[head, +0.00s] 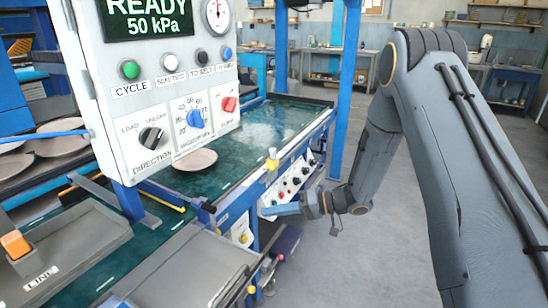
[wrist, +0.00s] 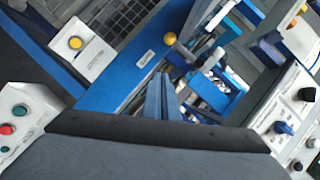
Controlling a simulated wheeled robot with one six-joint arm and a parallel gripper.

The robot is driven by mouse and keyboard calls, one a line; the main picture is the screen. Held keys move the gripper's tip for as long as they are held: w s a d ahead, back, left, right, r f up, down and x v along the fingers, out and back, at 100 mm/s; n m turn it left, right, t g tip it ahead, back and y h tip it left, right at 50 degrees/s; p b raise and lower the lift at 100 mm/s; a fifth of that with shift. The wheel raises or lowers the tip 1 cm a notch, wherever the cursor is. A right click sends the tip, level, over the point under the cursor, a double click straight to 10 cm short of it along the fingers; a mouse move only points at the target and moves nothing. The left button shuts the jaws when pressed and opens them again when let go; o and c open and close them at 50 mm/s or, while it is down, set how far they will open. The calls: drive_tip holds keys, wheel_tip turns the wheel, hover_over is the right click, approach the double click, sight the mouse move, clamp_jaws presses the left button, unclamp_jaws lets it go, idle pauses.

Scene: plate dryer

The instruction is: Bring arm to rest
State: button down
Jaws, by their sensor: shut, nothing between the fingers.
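My gripper (head: 266,212) is in the middle of the head view, at the end of my arm, which bends down from the right. Its fingers point left, toward the side of the blue-framed machine beside a white button box (head: 290,188). I cannot tell how wide the gap to the machine is. In the wrist view the two blue-grey fingers (wrist: 160,78) lie together, shut, with nothing held.
A control panel (head: 165,75) with knobs and a display stands at the upper left. A plate (head: 195,159) lies on the green belt (head: 262,122). A grey tray (head: 105,222) is at lower left. Open grey floor (head: 345,262) lies below my arm.

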drive_tip(key=w+d+r+m+t+h, duration=0.1)
drive_tip(key=w+d+r+t+h, duration=0.2)
drive_tip(key=w+d+t+h, duration=0.3)
drive_tip(key=s+d+r+m+h, duration=0.1)
drive_tip(key=d+r+m+h, duration=0.15)
drive_tip(key=d+h, duration=0.45)
drive_tip(key=s+d+r+m+g+h, duration=0.1)
drive_tip(key=s+d, duration=0.3)
drive_tip(key=s, duration=0.3)
drive_tip(key=s+d+g+h, duration=0.1)
drive_tip(key=s+d+g, duration=0.1)
drive_tip(key=s+d, duration=0.4)
drive_tip(key=s+a+g, duration=0.2)
drive_tip(key=s+g, duration=0.2)
drive_tip(key=s, duration=1.2)
drive_tip(key=shift+s+a+r, duration=0.25)
drive_tip(key=shift+a+r, duration=0.05)
drive_tip(key=shift+r, duration=0.15)
